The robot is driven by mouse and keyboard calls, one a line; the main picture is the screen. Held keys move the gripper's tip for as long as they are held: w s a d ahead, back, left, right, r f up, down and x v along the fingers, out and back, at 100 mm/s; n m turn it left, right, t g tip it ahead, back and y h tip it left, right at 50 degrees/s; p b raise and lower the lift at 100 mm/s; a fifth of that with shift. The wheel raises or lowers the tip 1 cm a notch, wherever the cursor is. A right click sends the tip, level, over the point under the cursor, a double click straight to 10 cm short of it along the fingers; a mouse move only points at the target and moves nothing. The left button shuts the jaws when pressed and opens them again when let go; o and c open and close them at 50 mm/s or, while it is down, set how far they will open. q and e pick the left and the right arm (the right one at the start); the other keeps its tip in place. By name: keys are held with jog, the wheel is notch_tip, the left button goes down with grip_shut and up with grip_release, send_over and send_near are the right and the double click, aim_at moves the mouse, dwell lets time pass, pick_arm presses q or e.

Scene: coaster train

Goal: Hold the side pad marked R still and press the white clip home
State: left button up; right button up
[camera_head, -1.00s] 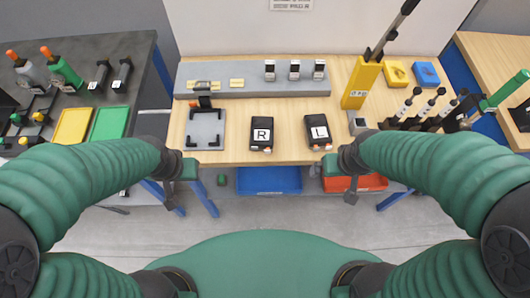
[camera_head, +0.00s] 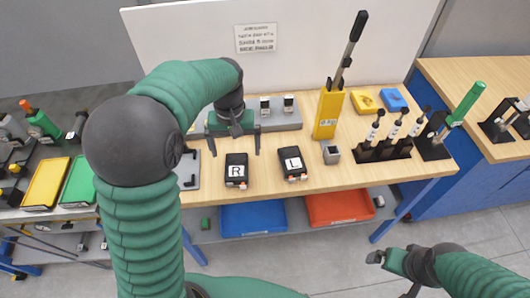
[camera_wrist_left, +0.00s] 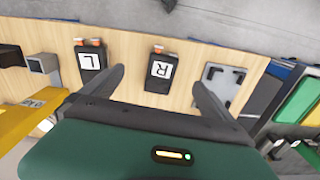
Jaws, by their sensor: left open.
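The black side pad marked R (camera_head: 236,170) lies on the wooden table; it also shows in the left wrist view (camera_wrist_left: 160,72). The pad marked L (camera_head: 292,163) lies to its right. My left gripper (camera_head: 235,149) is open and empty, pointing down above and just behind pad R. In the left wrist view pad R shows between the left fingers (camera_wrist_left: 157,80), apart from both. My right gripper (camera_head: 393,274) is off the table at lower right, fingers apart and empty. Small white-topped black pieces (camera_head: 265,106) stand on the grey ledge; I cannot tell whether one is the white clip.
A grey plate (camera_wrist_left: 223,84) lies beside pad R, partly behind my left arm in the head view. A yellow lever stand (camera_head: 328,115), a small grey block (camera_head: 331,154) and dark tool holders (camera_head: 384,150) stand to the right. The table front by the pads is clear.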

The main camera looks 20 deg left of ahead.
pick_arm(q)
send_over(236, 178)
jog(key=a, duration=0.1)
notch_tip(236, 178, down, 8)
jog(key=shift+f, duration=0.1)
jog(key=f, duration=0.2)
jog(key=d+f, duration=0.1)
jog(key=f, duration=0.2)
jog(key=d+f, duration=0.1)
jog(key=f, duration=0.2)
jog(key=shift+a+f, duration=0.1)
jog(key=shift+f, duration=0.1)
jog(key=shift+a+f, duration=0.3)
jog(key=shift+a, duration=0.3)
jog(key=shift+c, duration=2)
jog(key=shift+d, duration=0.4)
jog(key=c, duration=0.9)
jog(key=shift+a, duration=0.1)
jog(key=c, duration=0.6)
jog(key=shift+o, duration=0.2)
jog(key=shift+a, duration=0.2)
pick_arm(e)
jog(key=shift+s+a+r, duration=0.1)
jog(key=shift+a+r, duration=0.15)
jog(key=shift+a, duration=0.55)
